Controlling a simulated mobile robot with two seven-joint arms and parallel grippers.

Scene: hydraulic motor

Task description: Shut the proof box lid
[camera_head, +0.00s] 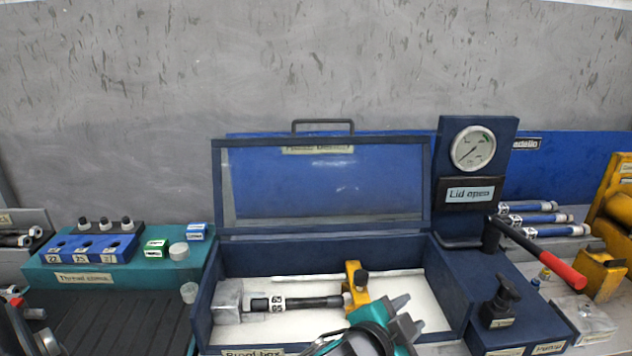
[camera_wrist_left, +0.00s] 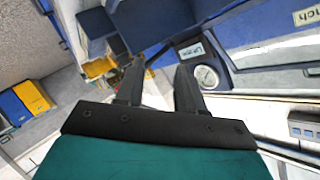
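The proof box (camera_head: 205,300) is a dark blue open-topped box with a pale floor. Its lid (camera_head: 325,185), a framed panel with a label and a dark handle (camera_head: 322,122) on its top edge, stands raised at the back. A sign (camera_head: 470,193) on the gauge post reads "Lid open". Inside lies a dark hose (camera_head: 300,303) between a grey metal block (camera_head: 228,300) and a yellow clamp (camera_head: 357,285). My teal left gripper (camera_head: 406,314) is over the box's front right, its fingers apart and empty; they also show in the wrist view (camera_wrist_left: 160,72). My right gripper is not visible.
A pressure gauge (camera_head: 473,148) tops the post right of the lid. A red-handled lever (camera_head: 550,262) and a black knob (camera_head: 500,300) stand on the pump unit. Several labelled hoses (camera_head: 545,220) lie at right. A teal thread gauge stand (camera_head: 110,272) is at left.

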